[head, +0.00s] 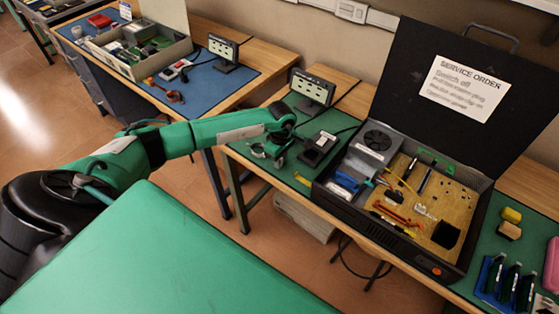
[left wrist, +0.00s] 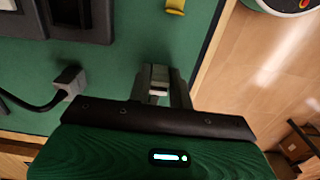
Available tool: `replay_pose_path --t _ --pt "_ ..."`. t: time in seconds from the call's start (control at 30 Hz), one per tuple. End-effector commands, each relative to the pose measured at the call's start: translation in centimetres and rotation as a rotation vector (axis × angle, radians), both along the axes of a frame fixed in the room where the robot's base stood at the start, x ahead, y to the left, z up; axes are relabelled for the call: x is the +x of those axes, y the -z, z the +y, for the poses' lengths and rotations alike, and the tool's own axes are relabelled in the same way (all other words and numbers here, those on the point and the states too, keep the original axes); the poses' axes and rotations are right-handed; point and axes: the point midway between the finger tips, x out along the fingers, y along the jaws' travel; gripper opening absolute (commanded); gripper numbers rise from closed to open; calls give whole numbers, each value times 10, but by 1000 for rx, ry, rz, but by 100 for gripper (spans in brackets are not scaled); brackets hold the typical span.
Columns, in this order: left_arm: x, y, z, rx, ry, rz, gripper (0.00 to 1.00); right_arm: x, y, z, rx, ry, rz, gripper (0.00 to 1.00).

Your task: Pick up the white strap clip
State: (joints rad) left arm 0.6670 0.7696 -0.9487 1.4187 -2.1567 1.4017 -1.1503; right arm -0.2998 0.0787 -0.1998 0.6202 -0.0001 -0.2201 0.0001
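My left gripper (head: 275,147) is over the left end of the green mat on the far bench, left of a black device. In the left wrist view its fingers (left wrist: 163,85) show close together above the mat. My right gripper is not in view.
The black device (head: 318,147) also shows in the left wrist view (left wrist: 80,15). A yellow piece (head: 302,178) lies near the mat's front edge. A small sign (head: 312,88) stands behind the gripper.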

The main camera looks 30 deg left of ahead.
Motion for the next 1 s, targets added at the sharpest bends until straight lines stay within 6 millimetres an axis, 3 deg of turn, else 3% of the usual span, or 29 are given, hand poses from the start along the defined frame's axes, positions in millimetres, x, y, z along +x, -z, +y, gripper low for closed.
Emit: replay_pose_path --t 0.07,0.57,0.77,1.0 --pt "0 0 0 0 0 0 5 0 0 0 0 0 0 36" --pt "1 -10 0 0 1 -2 5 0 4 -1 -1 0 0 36" --pt "2 -47 1 2 1 -6 5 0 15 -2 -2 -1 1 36" --pt "1 -119 1 1 1 -7 5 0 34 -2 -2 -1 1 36"
